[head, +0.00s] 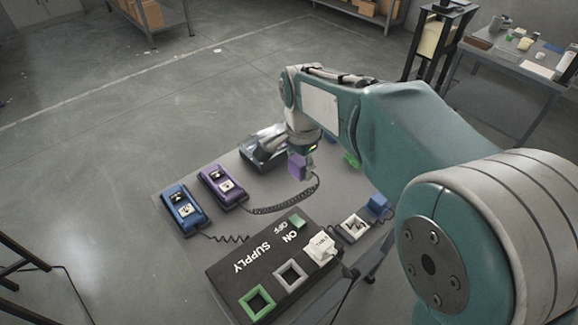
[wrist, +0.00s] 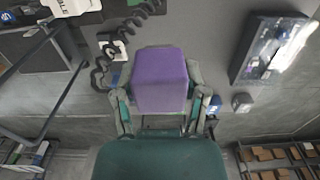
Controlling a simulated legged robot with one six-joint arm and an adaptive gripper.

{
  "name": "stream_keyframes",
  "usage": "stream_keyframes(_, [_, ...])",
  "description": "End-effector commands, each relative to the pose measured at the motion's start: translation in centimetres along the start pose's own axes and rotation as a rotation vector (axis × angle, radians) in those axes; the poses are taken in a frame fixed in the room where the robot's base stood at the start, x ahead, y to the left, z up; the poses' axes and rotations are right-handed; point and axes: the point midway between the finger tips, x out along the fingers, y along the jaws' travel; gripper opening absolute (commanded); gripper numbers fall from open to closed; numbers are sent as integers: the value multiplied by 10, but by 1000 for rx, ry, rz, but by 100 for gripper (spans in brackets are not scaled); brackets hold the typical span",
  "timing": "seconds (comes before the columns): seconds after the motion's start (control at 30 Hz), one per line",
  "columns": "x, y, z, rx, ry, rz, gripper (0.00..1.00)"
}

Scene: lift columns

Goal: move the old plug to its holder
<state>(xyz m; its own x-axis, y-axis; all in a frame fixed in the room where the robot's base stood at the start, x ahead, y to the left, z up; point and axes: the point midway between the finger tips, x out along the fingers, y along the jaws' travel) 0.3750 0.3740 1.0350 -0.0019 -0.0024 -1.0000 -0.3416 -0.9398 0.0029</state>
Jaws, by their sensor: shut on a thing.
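A purple plug (head: 298,168) hangs at the end of my arm, above the grey table. My gripper (head: 304,150) is shut on it. In the wrist view the purple plug (wrist: 160,80) sits between the two fingers of my gripper (wrist: 162,112). A dark coiled cord (head: 290,206) runs from the plug side to a purple unit (head: 226,194) on the table. A grey square frame (head: 353,228) lies near the right table edge, with a blue plug (head: 377,204) beside it. I cannot tell which piece is the holder.
A black supply box (head: 225,268) carries a green square ring (head: 257,302), a grey square ring (head: 291,274) and a white plug (head: 321,247). A blue unit (head: 184,214) stands left. A dark tray (head: 268,160) and a green block (head: 351,160) lie near the far edge.

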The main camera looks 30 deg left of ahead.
Motion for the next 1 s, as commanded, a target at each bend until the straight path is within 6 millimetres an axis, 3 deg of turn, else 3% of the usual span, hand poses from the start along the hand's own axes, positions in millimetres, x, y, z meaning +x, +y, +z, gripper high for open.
stream_keyframes(1.0, [1, 34, -80, 1, 1, 0, 7])
